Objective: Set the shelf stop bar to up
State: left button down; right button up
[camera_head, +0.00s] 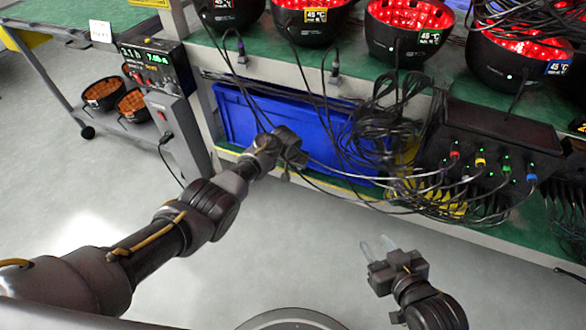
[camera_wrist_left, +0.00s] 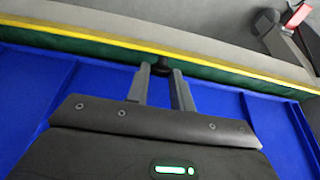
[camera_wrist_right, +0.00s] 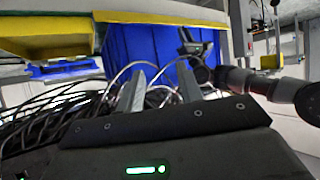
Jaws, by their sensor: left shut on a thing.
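A yellow strip (camera_wrist_left: 100,40) runs along the front edge of the lower shelf, with a green band beside it, in the left wrist view. I cannot tell for sure whether this strip is the shelf stop bar. My left gripper (camera_head: 291,152) is in front of the blue bin. In the left wrist view its fingertips (camera_wrist_left: 163,70) are shut on a small dark knob (camera_wrist_left: 162,62) beside the green band. The gripper hides part of the knob. My right gripper (camera_head: 378,246) is open and empty over the floor, apart from the rack; its fingers also show in the right wrist view (camera_wrist_right: 160,88).
The blue bin (camera_head: 240,112) sits on the lower shelf, with hanging black cables (camera_head: 385,125) to its right. A black box with coloured plugs (camera_head: 490,150) trails cables below. Red-lit bowls (camera_head: 405,25) stand on the upper shelf. A grey power unit (camera_head: 178,130) stands left. The front floor is clear.

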pick_arm(q)
jog(key=shift+w+g+b, duration=0.25)
jog(key=shift+g+b, duration=0.15)
jog(key=shift+b, duration=0.1)
pick_arm(e)
jog(key=w+a+r+n+t+y, duration=0.1)
jog(key=a+r+t+y, duration=0.1)
jog(key=r, duration=0.3)
jog(key=shift+w+a+t+y, duration=0.2)
jog(key=shift+a+t+y, duration=0.1)
jog(key=shift+a+t, duration=0.4)
jog(key=shift+a, duration=0.1)
pick_arm(q)
jog(key=c, duration=1.2)
grip_release()
jog(key=shift+c, duration=0.2)
jog(key=shift+r, duration=0.1)
pick_arm(e)
jog(key=shift+f+g, duration=0.15)
jog(key=shift+g, duration=0.15)
